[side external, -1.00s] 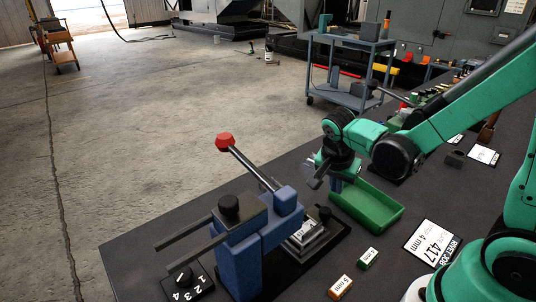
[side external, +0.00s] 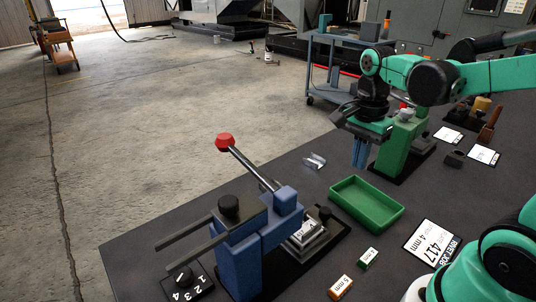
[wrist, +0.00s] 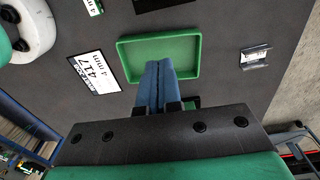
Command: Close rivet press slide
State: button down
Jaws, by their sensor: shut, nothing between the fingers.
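The blue rivet press (side external: 243,255) stands on the near part of the dark bench, its lever with a red knob (side external: 225,142) raised at a slant. A stepped metal block (side external: 305,233), which looks like its slide, sits on the black base to the right of the blue body. How far the slide is in or out is hard to tell. My gripper (side external: 360,165) is above the bench beyond the green tray, well away from the press. Its blue fingers are together and empty, also in the wrist view (wrist: 158,66).
The empty green tray (side external: 345,187) lies between my gripper and the press. A bent metal piece (side external: 314,161) lies left of the tray. A green press (side external: 402,145) stands close to the right of my gripper. Labelled blocks (side external: 367,257) and a job card (side external: 434,243) lie nearer.

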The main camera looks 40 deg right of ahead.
aim_at(309, 229)
jog(key=f+m+y, duration=0.1)
jog(key=f, duration=0.2)
jog(key=f+y, duration=0.1)
jog(key=f, duration=0.2)
jog(key=f+m+t+y, duration=0.1)
jog(key=f, duration=0.2)
jog(key=shift+s+d+m, duration=0.3)
jog(key=shift+s, duration=0.05)
jog(key=a, duration=0.2)
jog(key=shift+w+a, duration=0.5)
jog(key=shift+a, duration=0.45)
jog(key=shift+a, duration=0.1)
jog(key=a, duration=0.7)
jog(key=shift+a, duration=0.4)
